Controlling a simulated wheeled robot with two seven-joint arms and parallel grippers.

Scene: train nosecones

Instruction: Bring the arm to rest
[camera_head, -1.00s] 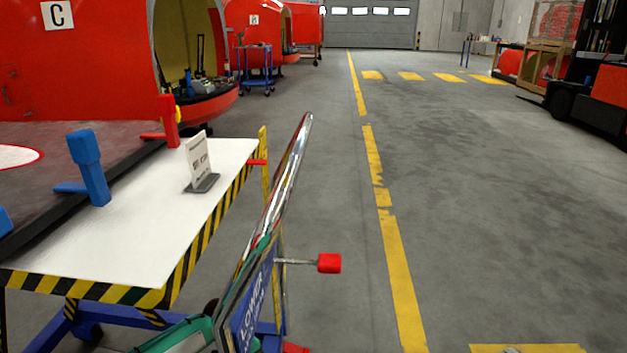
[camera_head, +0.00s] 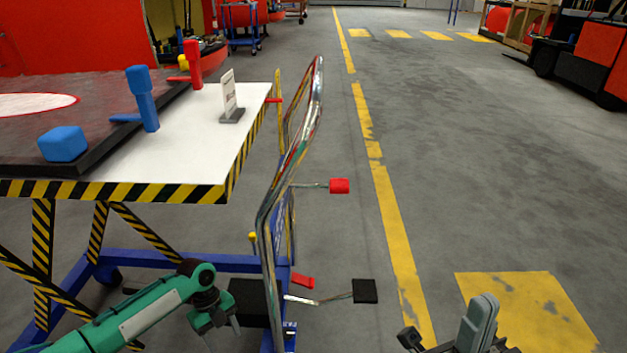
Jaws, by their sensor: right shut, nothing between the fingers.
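My left arm, green with dark joints, comes in from the lower left beside the lift table. Its left gripper (camera_head: 232,322) hangs low in front of the table's base, and its fingers are too small and dark to read. My right gripper (camera_head: 482,310), grey and black, is at the bottom edge on the right, over the floor near a yellow floor patch. It is shut and empty, with most of its body cut off by the frame.
The lift table (camera_head: 205,150) stands at left, bearing blue clamps (camera_head: 142,98), a red clamp (camera_head: 193,66) and a small sign (camera_head: 229,94). Its metal handle (camera_head: 300,150) rises at its right end, near a red knob (camera_head: 339,186) and a black pedal (camera_head: 365,291). The floor at right is open.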

